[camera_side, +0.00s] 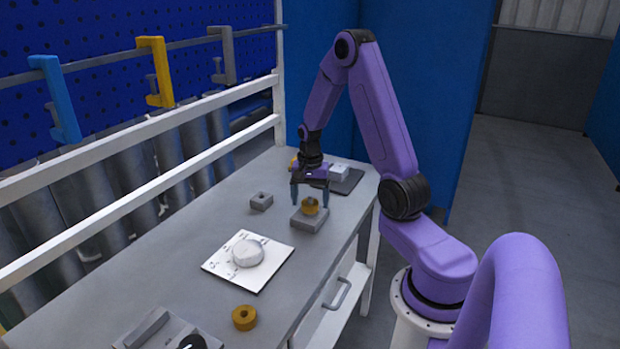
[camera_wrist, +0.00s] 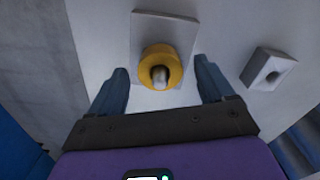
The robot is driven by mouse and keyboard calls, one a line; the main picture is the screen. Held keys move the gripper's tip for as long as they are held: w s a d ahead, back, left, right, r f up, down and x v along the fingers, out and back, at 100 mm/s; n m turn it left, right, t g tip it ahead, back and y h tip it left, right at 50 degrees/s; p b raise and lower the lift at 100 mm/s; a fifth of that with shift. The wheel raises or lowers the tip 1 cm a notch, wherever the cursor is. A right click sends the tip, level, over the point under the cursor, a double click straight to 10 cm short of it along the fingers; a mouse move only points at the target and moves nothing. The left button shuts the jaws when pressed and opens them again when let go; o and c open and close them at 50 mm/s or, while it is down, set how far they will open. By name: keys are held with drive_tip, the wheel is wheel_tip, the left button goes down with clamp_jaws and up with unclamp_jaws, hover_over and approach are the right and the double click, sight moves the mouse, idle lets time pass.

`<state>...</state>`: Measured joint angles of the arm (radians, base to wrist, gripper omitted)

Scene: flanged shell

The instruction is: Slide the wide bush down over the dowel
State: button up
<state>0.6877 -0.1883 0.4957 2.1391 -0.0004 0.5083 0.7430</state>
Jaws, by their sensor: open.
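A yellow-ochre bush (camera_side: 310,206) is at a grey square block (camera_side: 308,222) on the table. In the wrist view the bush (camera_wrist: 160,58) is around a grey dowel (camera_wrist: 160,76), whose end shows in its hole. I cannot tell whether the bush rests flat on the block. My gripper (camera_side: 311,198) points down over the block, with one finger on each side of the bush. In the wrist view the fingers of my gripper (camera_wrist: 162,76) are open, with gaps to the bush. A second ochre bush (camera_side: 244,317) lies at the table's near end.
A small grey block with a hole (camera_side: 261,201) stands left of the gripper. A white round part (camera_side: 248,253) sits on a white sheet (camera_side: 222,270). A white block (camera_side: 339,172) is on a dark mat (camera_side: 350,184) behind. A grey tray (camera_side: 148,338) is at the near edge.

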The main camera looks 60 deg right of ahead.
wheel_tip(320, 180, up, 17)
idle(0.4)
drive_tip(key=shift+a, duration=0.1)
idle(0.4)
drive_tip(key=s+a+f+n, duration=0.1)
drive_tip(key=s+a+n, duration=0.1)
drive_tip(key=a+n, duration=0.7)
drive_tip(key=s+a+n, duration=0.3)
drive_tip(key=a+n, duration=0.1)
drive_tip(key=a, duration=0.8)
drive_tip(key=s+a+f+n, duration=0.1)
drive_tip(key=s+a+n, duration=0.3)
drive_tip(key=s+n, duration=0.3)
drive_tip(key=s+a+f+n, duration=0.2)
drive_tip(key=s+n, duration=0.4)
drive_tip(key=s, duration=0.3)
drive_tip(key=shift+s+a+n, duration=0.35)
drive_tip(key=shift+a+n, duration=0.05)
drive_tip(key=shift+a, duration=0.45)
